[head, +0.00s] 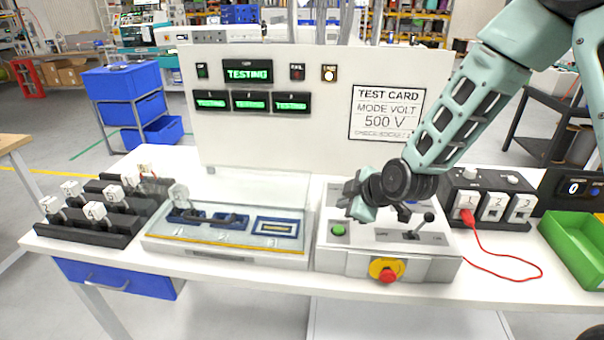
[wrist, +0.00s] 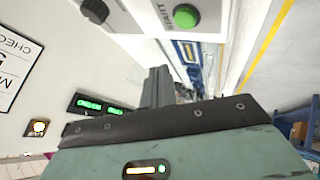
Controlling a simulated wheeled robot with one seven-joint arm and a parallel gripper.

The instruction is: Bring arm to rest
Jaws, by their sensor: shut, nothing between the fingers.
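My arm reaches in from the upper right of the head view, and my gripper (head: 354,200) hangs above the grey control box (head: 345,262). The gripper is shut and empty. It is near the green button (head: 338,230), but I cannot tell the exact gap. In the wrist view my gripper (wrist: 158,82) points toward the box, with the green button (wrist: 186,16) and a dark knob (wrist: 95,11) at the top. My wrist hides part of the box's top.
A lever (head: 424,222) stands on the box, and a red stop button (head: 388,275) is on its front. A clear-covered fixture (head: 225,240) is left. A red cable (head: 490,262) plugs into socket 1. A green bin (head: 580,250) is at right. The panel (head: 300,140) behind shows TESTING.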

